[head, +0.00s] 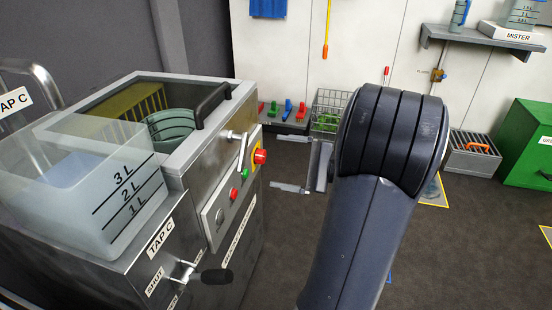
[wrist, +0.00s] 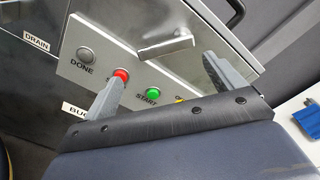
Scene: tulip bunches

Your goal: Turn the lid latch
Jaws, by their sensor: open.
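The lid latch is a silver lever (head: 240,147) on the upper front of the steel machine, just below the lid edge. In the wrist view the lever (wrist: 165,48) lies nearly level across the picture, above the buttons. The lid (head: 165,100) has a clear top and a black handle (head: 213,104), and looks shut. My gripper (head: 274,161) is open and empty, to the right of the machine's front, its fingers pointing at the panel. In the wrist view the lever sits between and beyond the fingertips (wrist: 162,68). I see no contact with it.
Below the latch are a grey DONE button (wrist: 85,55), a red button (wrist: 121,74), a green START button (wrist: 152,94) and a red knob on yellow (head: 260,156). A clear measuring tank (head: 90,180) and tap C lever (head: 210,276) are at left.

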